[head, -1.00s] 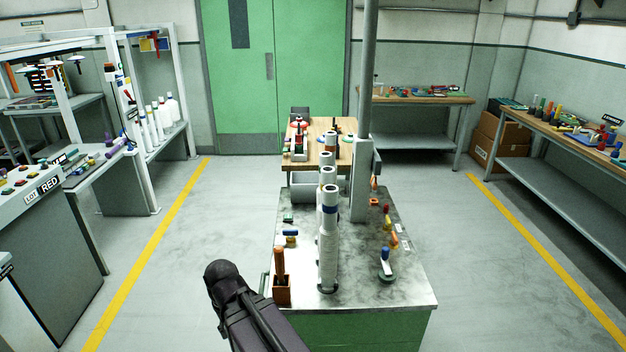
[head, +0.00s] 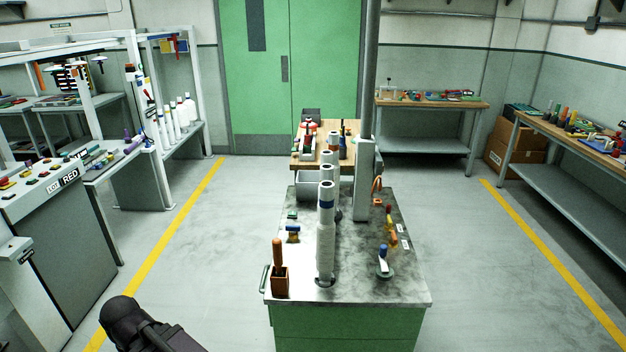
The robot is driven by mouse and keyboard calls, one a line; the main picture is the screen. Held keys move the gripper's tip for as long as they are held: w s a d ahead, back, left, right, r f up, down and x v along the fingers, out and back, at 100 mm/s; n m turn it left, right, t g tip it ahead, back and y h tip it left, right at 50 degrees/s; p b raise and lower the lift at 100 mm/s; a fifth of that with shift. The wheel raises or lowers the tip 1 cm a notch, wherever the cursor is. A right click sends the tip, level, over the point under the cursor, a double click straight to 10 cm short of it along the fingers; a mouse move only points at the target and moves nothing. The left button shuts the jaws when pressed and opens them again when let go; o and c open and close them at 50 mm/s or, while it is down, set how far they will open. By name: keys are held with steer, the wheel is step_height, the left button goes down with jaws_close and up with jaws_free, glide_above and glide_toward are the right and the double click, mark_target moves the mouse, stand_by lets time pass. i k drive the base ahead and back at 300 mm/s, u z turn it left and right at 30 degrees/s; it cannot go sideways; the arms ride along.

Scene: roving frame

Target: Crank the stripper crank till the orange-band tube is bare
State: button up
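A row of white tubes stands upright on the metal-topped green bench in the head view. The nearest tube (head: 325,245) has a dark blue band near its top and a white wrapped-looking lower part. The farthest tube (head: 333,142) seems to have a brownish or orange band, too small to be sure. A small device with a blue knob on a green round base (head: 384,264) stands at the right of the bench; I cannot tell whether it is the stripper crank. A dark part of my arm shows at the lower left, clear of the bench. My gripper's fingers are not visible.
The green bench (head: 410,290) also carries a brown holder (head: 280,282) with an upright handle and a grey post (head: 367,180). A wooden table (head: 308,160) stands behind it. Grey floor (head: 175,240) is free on both sides, with workbenches along both walls.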

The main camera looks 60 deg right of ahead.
mark_target(383, 248)
steer(key=u, duration=0.3)
steer(key=k, duration=1.15)
steer(key=z, duration=2)
steer(key=i, duration=0.45)
steer(key=u, duration=0.35)
